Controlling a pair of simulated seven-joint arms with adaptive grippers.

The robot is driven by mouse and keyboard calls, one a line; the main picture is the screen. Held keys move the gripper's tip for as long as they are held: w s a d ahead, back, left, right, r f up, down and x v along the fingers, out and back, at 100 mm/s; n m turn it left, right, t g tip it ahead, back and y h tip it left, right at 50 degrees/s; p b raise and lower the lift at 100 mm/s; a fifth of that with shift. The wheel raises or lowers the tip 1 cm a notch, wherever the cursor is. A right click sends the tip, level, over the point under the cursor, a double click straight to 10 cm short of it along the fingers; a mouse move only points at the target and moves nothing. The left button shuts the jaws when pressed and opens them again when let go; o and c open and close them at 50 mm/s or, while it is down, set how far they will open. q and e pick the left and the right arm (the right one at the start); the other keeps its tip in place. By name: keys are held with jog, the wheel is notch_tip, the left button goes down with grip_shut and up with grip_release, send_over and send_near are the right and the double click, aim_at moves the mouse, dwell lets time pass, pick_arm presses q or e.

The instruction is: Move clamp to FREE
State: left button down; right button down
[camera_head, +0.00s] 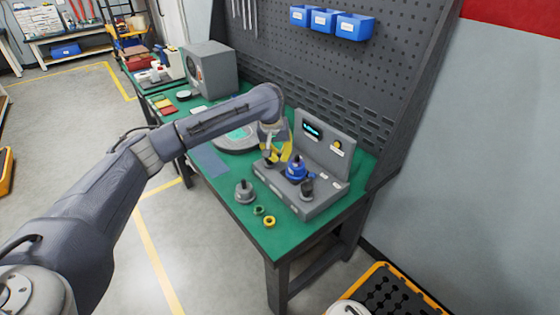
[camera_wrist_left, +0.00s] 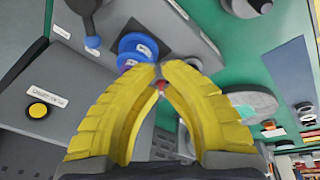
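The grey test fixture (camera_head: 290,190) stands on the green bench, with an upright panel (camera_head: 325,148) behind it. A blue part (camera_head: 297,169) sits at its middle and also shows just beyond the fingertips in the left wrist view (camera_wrist_left: 137,46). A dark knobbed piece (camera_head: 307,188) stands at the fixture's right; which piece is the clamp is not clear. My left gripper (camera_head: 278,154) is over the fixture's left end, beside the blue part. Its yellow fingertips (camera_wrist_left: 167,70) come together in the wrist view. A small red spot shows between the fingers; I cannot tell whether anything is held.
A grey flanged part (camera_head: 244,191) and small rings (camera_head: 269,221) lie on the bench left of the fixture. A round plate (camera_head: 236,140) lies behind my arm. A pegboard with blue bins (camera_head: 333,22) rises behind. The bench's front edge is near.

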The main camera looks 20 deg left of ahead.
pick_arm(q)
jog(key=shift+s+a+r+m+t, duration=0.25)
jog(key=shift+s+a+m+t, duration=0.25)
jog(key=shift+m, duration=0.45)
jog(key=shift+s+a+r+m+t, duration=0.25)
jog(key=shift+s+a+m, duration=0.35)
jog(key=shift+m, duration=0.3)
jog(key=shift+s+a+r+m+t, duration=0.2)
jog(key=shift+s+a+m+t, duration=0.35)
jog(key=shift+m, duration=0.4)
jog(key=x, duration=0.9)
jog(key=shift+d+f, duration=0.2)
jog(key=shift+f, duration=0.1)
jog(key=shift+w+d, duration=0.1)
jog(key=shift+w, duration=0.85)
jog(key=shift+w+d+r, duration=0.1)
jog(key=shift+w, duration=0.45)
jog(key=shift+w+d+r, duration=0.1)
jog(key=shift+w, duration=0.4)
